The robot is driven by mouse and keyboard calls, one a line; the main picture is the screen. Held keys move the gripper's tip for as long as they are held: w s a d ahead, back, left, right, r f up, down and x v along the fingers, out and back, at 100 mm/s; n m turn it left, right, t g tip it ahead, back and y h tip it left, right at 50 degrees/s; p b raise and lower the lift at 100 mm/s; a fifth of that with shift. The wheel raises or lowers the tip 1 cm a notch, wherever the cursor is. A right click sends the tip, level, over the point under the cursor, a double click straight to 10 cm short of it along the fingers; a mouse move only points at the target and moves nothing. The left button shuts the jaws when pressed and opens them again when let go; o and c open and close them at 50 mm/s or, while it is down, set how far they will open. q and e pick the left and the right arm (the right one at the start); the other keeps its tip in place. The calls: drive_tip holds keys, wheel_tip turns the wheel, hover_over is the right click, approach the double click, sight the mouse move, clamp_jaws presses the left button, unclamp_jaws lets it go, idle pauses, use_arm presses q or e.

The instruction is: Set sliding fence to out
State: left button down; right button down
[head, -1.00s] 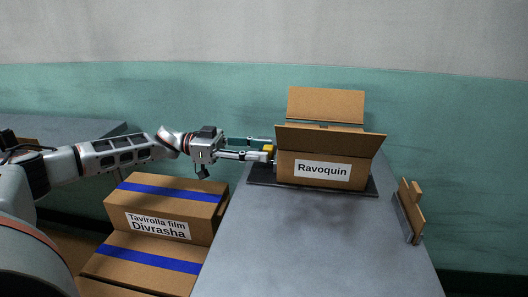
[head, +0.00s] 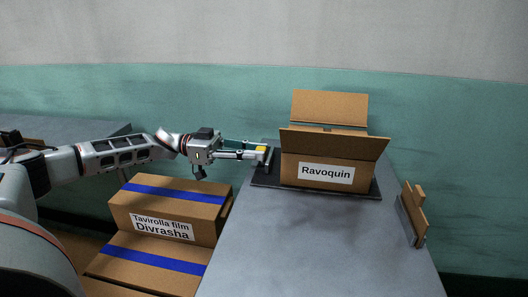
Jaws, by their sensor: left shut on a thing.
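The sliding fence (head: 268,160) is a small grey upright piece with a yellow grip (head: 261,149). It stands at the left end of a dark base plate (head: 264,181) on the grey table. My left gripper (head: 259,153) reaches in from the left and is shut on the yellow grip. A narrow gap shows between the fence and the open cardboard box labelled Ravoquin (head: 325,172), which sits on the plate. The fingertips are small and partly hidden at the grip. My right gripper is not in view.
Taped cartons (head: 165,208) labelled Tavirolla film Divrasha are stacked left of the table, below my left arm. A brown and grey bracket-like piece (head: 413,215) stands at the table's right edge. The front of the table (head: 310,245) is clear.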

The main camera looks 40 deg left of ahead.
use_arm(q)
drive_tip(key=shift+a, duration=0.15)
drive_tip(key=c, duration=2)
unclamp_jaws()
drive_tip(key=shift+c, duration=0.2)
drive_tip(key=shift+o, duration=1)
drive_tip(key=shift+s+a, duration=0.2)
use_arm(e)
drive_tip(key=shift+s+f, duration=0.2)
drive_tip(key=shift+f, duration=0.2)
use_arm(q)
drive_tip(key=shift+d, duration=0.1)
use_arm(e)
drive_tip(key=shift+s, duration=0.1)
use_arm(q)
drive_tip(key=v, duration=1.2)
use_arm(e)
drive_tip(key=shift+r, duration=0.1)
use_arm(q)
drive_tip(key=shift+w, duration=0.1)
